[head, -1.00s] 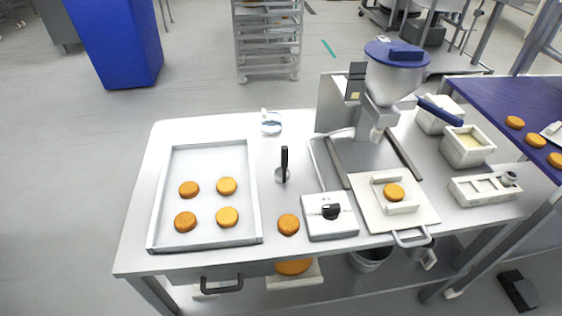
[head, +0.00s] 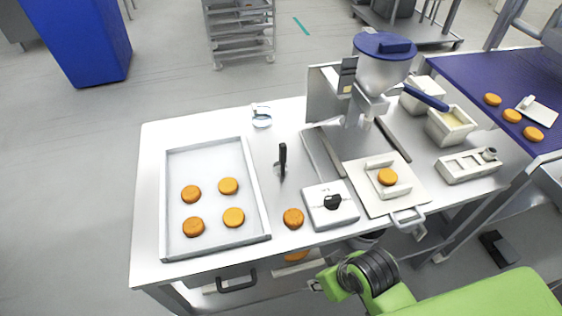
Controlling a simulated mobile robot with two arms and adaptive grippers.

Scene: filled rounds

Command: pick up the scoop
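No object is plainly recognisable as the scoop. A black upright handle (head: 283,157) with a small metal part at its foot stands on the table, right of the tray; it may be the scoop, but it is too small to tell. A dark blue handle (head: 425,97) slants beside the white containers behind the machine's right side; what it belongs to is unclear. My green right arm (head: 480,296) comes in at the lower right, in front of the table and apart from both handles. Neither gripper's fingers can be made out.
A metal tray (head: 165,205) with several orange rounds lies on the table's left. A filling machine with a hopper (head: 382,70) stands at the back. A control box (head: 330,207) and a lone round (head: 293,218) are near the front. A blue table (head: 470,75) stands right.

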